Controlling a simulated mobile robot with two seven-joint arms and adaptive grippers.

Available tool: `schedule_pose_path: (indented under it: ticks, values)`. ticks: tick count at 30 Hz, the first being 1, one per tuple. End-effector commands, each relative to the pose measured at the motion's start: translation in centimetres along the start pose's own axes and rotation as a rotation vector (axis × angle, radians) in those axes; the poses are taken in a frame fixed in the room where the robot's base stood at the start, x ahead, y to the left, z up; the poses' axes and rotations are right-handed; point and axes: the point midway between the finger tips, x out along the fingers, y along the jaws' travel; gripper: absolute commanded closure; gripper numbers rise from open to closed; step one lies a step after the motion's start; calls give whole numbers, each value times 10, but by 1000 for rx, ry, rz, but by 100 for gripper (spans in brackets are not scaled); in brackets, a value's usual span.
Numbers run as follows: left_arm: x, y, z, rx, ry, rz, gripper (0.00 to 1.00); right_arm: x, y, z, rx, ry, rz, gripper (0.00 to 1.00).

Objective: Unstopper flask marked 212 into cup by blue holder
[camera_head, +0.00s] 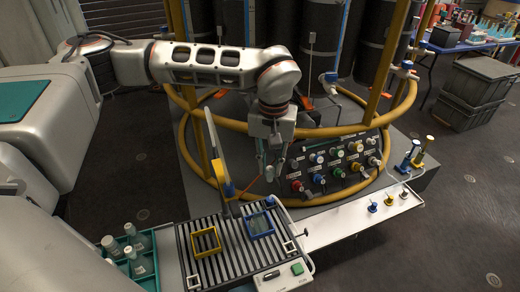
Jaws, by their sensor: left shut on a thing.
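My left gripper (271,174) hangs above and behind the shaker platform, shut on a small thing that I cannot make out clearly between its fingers. The blue holder (259,224) is a square frame on the slatted platform, below the gripper and apart from it. Several grey-green stoppered flasks (139,263) stand in a teal rack at the lower left. Their labels are too small to read, so I cannot pick out 212. My right gripper is not in view.
The slatted platform (233,262) also bears a yellow holder (205,242), and a tall yellow-and-blue arm (218,160) rises behind it. A panel of coloured knobs (338,168) and yellow rails stand close to the gripper. A white shelf (352,224) with small pegs lies right.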

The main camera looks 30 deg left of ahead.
Motion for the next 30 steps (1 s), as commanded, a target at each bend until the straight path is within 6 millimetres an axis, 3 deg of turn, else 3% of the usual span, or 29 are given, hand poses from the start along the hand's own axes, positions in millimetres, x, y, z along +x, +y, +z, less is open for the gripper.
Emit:
schedule_pose_path:
  ticks: [1, 3, 9, 12, 16, 23, 30]
  values:
    - [37, 12, 7, 70, -7, -6, 93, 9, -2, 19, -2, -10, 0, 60]
    - [70, 27, 14, 170, -8, -6, 93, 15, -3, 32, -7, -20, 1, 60]
    - [148, 61, 38, 406, -16, 4, 93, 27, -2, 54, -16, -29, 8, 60]
    - [171, 72, 48, 484, -20, 12, 93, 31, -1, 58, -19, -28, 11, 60]
    - [187, 80, 56, 543, -22, 19, 93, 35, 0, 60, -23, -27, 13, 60]
    - [195, 83, 58, 561, -21, 21, 93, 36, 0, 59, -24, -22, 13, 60]
    - [212, 82, 60, 560, -26, 21, 93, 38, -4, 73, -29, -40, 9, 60]
